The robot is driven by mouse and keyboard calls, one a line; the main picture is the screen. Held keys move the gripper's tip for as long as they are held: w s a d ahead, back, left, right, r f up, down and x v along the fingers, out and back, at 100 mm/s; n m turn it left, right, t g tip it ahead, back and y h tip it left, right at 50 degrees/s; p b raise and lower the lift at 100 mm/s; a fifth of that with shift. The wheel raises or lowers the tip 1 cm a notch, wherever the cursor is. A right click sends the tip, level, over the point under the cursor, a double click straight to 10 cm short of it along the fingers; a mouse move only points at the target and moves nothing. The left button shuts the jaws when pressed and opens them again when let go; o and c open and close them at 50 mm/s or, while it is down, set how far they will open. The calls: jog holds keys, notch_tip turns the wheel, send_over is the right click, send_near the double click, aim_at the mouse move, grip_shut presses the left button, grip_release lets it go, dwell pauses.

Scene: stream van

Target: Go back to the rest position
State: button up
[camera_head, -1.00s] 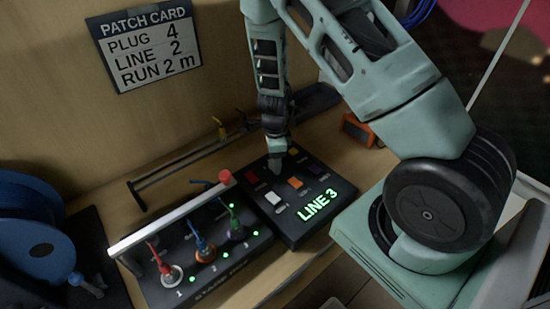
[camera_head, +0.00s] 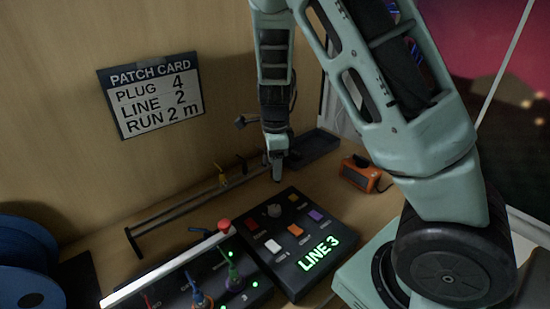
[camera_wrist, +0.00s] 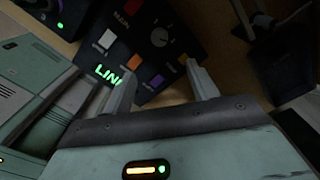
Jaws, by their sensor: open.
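My gripper (camera_head: 276,170) hangs above the bench behind the black button panel (camera_head: 330,228), apart from it and holding nothing. In the wrist view my gripper (camera_wrist: 165,88) has its two fingers spread, with the panel (camera_wrist: 150,85) beyond them. The panel has several coloured buttons, a round knob (camera_head: 274,211) and a green lit "LINE 3" display (camera_head: 318,254). The patch card (camera_head: 153,95) on the wall reads plug 4, line 2, run 2 m.
A stage box (camera_head: 246,297) with coloured plugs and green lights sits front left, a white bar (camera_head: 165,269) over it. A rail (camera_head: 185,208) runs behind. A blue reel (camera_head: 25,250) stands left. An orange device (camera_head: 361,174) and a dark tray (camera_head: 313,147) lie right.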

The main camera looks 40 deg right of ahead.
jog(key=shift+r, duration=0.6)
jog(key=s+a+r+n+y+b, duration=0.1)
jog(key=s+a+r+n, duration=0.1)
jog(key=s+a+n, duration=0.5)
jog(key=s+a+r+n+y, duration=0.15)
jog(key=s+a+n, duration=0.25)
jog(key=a+n, duration=0.6)
jog(key=s+a+r+n+h, duration=0.1)
jog(key=s+a+n, duration=0.2)
jog(key=s+n, duration=0.3)
jog(key=s+a+r+n+h, duration=0.1)
jog(key=s+a+r+n, duration=0.1)
jog(key=s+a+n, duration=0.2)
jog(key=s+n, duration=0.3)
jog(key=n, duration=0.1)
jog(key=shift+s+a+r+n+b, duration=0.2)
jog(key=shift+s+r+n+b, duration=0.1)
jog(key=shift+b, duration=0.1)
jog(key=shift+w, duration=0.1)
